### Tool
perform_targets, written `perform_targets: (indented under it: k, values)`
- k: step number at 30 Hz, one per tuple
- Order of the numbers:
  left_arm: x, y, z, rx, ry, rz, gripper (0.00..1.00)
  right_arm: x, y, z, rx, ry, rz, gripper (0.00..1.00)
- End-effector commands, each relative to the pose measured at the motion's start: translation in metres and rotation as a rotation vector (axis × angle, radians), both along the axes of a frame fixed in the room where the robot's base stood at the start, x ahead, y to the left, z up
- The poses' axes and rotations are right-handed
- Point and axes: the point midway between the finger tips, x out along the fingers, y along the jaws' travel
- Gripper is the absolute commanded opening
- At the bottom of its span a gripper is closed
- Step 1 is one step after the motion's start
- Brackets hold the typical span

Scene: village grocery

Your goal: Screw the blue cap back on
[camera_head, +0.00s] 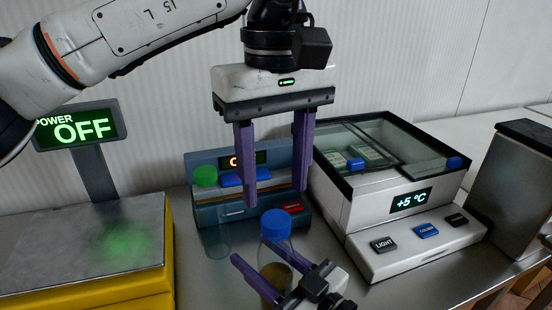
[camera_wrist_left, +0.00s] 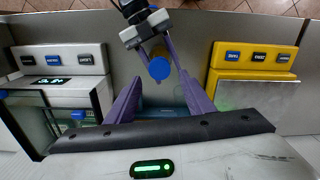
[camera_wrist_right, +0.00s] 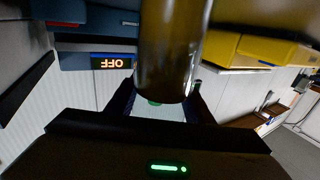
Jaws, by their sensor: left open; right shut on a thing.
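The bottle (camera_head: 277,254) is clear, with brown contents low in it, and stands roughly upright at the front middle. The blue cap (camera_head: 275,224) sits on its top; I cannot tell how tight it is. My right gripper (camera_head: 264,276) is shut on the bottle's body. The bottle fills the upper middle of the right wrist view (camera_wrist_right: 172,50). My left gripper (camera_head: 273,197) points down above the cap, open and empty, with its fingers spread to either side. In the left wrist view the blue cap (camera_wrist_left: 159,68) shows between the fingertips.
A blue unit (camera_head: 207,215) with a green cap (camera_head: 205,176) stands behind the bottle. A glass-lidded cooler (camera_head: 409,200) reading +5 °C is at the right. A yellow machine with a metal plate (camera_head: 60,260) and an OFF sign (camera_head: 80,127) is at the left.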

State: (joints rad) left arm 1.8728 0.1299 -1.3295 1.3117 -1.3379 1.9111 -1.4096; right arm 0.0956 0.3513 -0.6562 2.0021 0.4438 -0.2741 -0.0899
Motion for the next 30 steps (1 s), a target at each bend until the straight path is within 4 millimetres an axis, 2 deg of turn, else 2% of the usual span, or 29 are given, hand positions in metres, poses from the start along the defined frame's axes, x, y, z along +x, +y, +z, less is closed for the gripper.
perform_targets:
  k: [3,30]
  values:
    - [0.0,0.0,0.002,0.0,0.0,0.266,0.48,0.0,0.0,0.0,0.0,0.001,0.0,0.0]
    - [0.0,-0.001,0.014,0.002,-0.004,2.296,0.48,0.0,0.0,0.0,0.001,0.001,0.0,0.0]
